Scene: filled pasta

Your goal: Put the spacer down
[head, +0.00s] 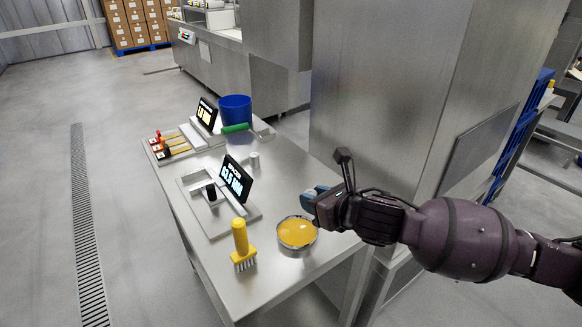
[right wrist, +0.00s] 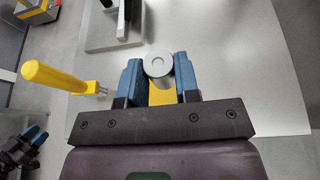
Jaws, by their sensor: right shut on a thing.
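My right gripper (head: 312,195) reaches in from the right in the head view, over the steel table. The head view does not clearly show the spacer. A round dish of yellow filling (head: 297,232) stands on the table just below and left of the gripper; yellow also shows between the fingers in the wrist view. My left gripper (right wrist: 34,137) appears small at the lower left of the wrist view; its opening is unclear.
On the steel table (head: 272,191) stand a yellow-handled brush (head: 240,240), a scale with a black display (head: 236,179), a small grey cylinder (head: 254,160), a blue bucket (head: 235,108) and a second display (head: 207,113). Bare tabletop lies right of the scale. A steel cabinet (head: 375,90) rises behind.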

